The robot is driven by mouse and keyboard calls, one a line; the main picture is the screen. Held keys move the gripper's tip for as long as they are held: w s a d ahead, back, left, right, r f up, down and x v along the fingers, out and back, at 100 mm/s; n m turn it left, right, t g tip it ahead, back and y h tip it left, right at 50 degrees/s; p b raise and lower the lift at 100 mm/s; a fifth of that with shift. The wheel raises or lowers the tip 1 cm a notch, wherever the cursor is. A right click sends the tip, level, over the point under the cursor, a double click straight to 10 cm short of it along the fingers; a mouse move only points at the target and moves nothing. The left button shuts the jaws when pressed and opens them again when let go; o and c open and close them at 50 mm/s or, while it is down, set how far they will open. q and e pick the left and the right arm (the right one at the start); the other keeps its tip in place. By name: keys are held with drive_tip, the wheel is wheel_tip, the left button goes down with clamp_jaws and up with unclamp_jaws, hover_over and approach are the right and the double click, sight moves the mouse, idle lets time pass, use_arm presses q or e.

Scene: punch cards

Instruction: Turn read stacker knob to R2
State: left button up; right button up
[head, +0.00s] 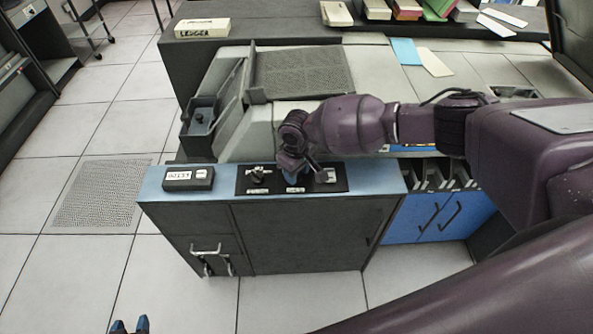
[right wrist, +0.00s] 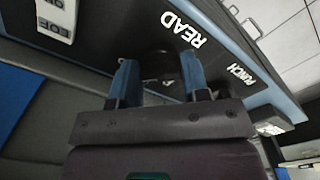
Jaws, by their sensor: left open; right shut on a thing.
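The read stacker knob (right wrist: 158,66) is dark and sits beside the white READ label (right wrist: 185,28) in the right wrist view. My right gripper (right wrist: 160,78) has its two blue fingers on either side of the knob, shut on it; the knob's pointer and position marks are mostly hidden. In the head view my right gripper (head: 292,172) reaches down onto the black control panel (head: 243,184) and covers the read knob. The punch knob (head: 259,175) stands to its left. My left gripper (head: 130,327) is open and empty above the floor at the bottom left.
A small black box with a white display (head: 188,178) sits at the left end of the blue cabinet top (head: 153,186). A switch plate (head: 326,176) is right of the gripper. The sloped card hopper (head: 300,72) rises behind.

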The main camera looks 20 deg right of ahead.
drive_tip(key=shift+n, duration=0.3)
drive_tip(key=shift+c, duration=0.2)
drive_tip(key=n, duration=0.8)
drive_tip(key=shift+w+d, duration=0.15)
idle(0.3)
drive_tip(key=o, duration=0.9)
wheel_tip(320, 180, up, 11)
drive_tip(key=shift+f+p, duration=0.1)
drive_tip(key=shift+p, duration=0.5)
